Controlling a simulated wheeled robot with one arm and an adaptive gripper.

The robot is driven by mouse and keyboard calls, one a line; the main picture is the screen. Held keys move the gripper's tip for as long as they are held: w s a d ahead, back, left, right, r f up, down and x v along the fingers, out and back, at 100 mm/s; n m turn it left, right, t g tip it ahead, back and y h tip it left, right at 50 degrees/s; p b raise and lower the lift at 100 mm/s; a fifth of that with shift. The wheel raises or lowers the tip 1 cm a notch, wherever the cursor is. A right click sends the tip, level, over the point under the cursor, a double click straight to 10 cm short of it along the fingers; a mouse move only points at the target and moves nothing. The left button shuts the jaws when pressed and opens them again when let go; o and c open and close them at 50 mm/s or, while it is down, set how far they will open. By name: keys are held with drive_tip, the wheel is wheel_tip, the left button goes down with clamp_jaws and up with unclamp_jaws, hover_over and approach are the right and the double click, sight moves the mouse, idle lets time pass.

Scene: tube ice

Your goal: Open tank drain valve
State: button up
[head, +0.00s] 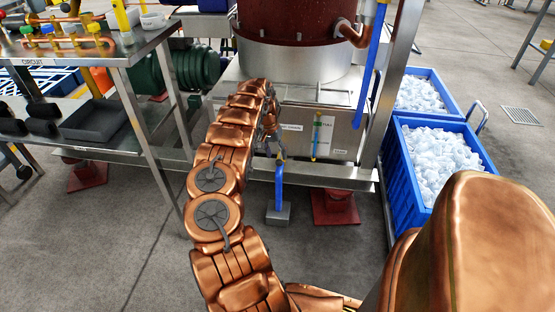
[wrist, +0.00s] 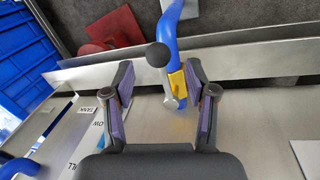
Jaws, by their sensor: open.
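The drain valve shows in the wrist view as a yellow body (wrist: 176,83) on a blue pipe (wrist: 174,50), with a short metal lever ending in a black round knob (wrist: 158,54). My gripper (wrist: 160,74) is open, and the knob and lever show between its two purple-padded fingers. I cannot tell whether a finger touches them. In the head view, the blue drain pipe (head: 279,188) drops from the front of the steel tank (head: 330,138) to a grey block on the floor. My gripper (head: 272,148) is beside the valve, partly hidden by my arm.
A steel rail (head: 330,178) runs along the tank's lower front. Red feet (head: 336,207) stand below it. Blue bins of ice (head: 402,170) are at the right. A steel workbench (head: 95,50) is at the left. The floor in front is clear.

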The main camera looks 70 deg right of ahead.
wheel_tip(320, 180, up, 8)
drive_tip(key=w, duration=0.1)
drive_tip(key=shift+w, duration=0.3)
